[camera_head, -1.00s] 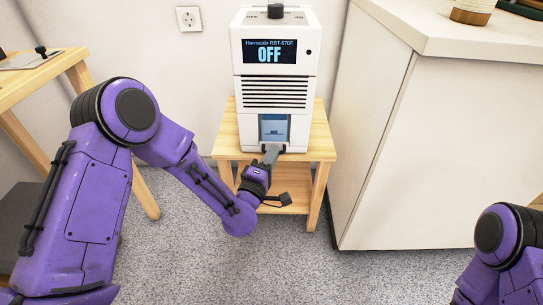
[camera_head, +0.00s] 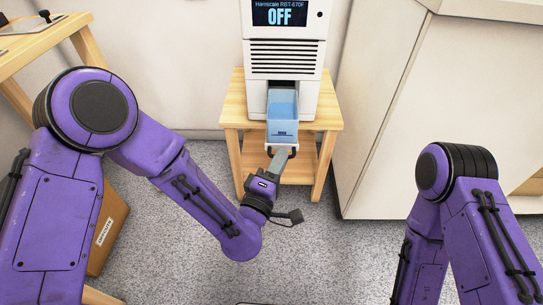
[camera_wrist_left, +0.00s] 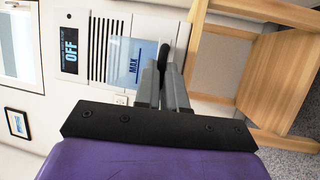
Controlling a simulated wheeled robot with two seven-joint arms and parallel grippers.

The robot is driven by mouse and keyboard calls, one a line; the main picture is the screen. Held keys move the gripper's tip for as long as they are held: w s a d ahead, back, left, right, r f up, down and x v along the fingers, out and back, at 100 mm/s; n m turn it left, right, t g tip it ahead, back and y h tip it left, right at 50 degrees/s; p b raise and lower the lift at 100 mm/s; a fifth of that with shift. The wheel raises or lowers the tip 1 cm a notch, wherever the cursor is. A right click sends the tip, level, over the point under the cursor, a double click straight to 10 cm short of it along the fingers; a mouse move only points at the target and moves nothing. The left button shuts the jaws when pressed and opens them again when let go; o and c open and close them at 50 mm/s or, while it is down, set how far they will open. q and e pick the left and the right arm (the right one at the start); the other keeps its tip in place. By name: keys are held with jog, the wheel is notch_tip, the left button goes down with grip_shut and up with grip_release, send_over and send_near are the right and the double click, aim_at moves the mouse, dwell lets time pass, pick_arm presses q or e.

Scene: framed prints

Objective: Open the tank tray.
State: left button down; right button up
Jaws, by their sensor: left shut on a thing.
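The tank tray (camera_head: 282,115) is a blue, box-like drawer that sticks out of the lower front of the white machine (camera_head: 286,58). My left gripper (camera_head: 281,156) is at the tray's front end, shut on its dark handle. In the left wrist view the fingers (camera_wrist_left: 165,72) close on the dark handle, beside the tray's pale blue body (camera_wrist_left: 128,62) with its "MAX" mark. My right arm shows at the right of the head view, but its gripper is out of view.
The machine stands on a small wooden table (camera_head: 233,110) and its display reads OFF. A white cabinet (camera_head: 400,120) stands close on the right. A wooden table (camera_head: 45,40) is at the left, with a cardboard box (camera_head: 108,230) on the floor below it. Grey floor in front is open.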

pick_arm(q)
jog(key=c, duration=1.2)
grip_release()
jog(key=v, duration=1)
jog(key=shift+s+b, duration=0.3)
jog(key=shift+b, duration=0.05)
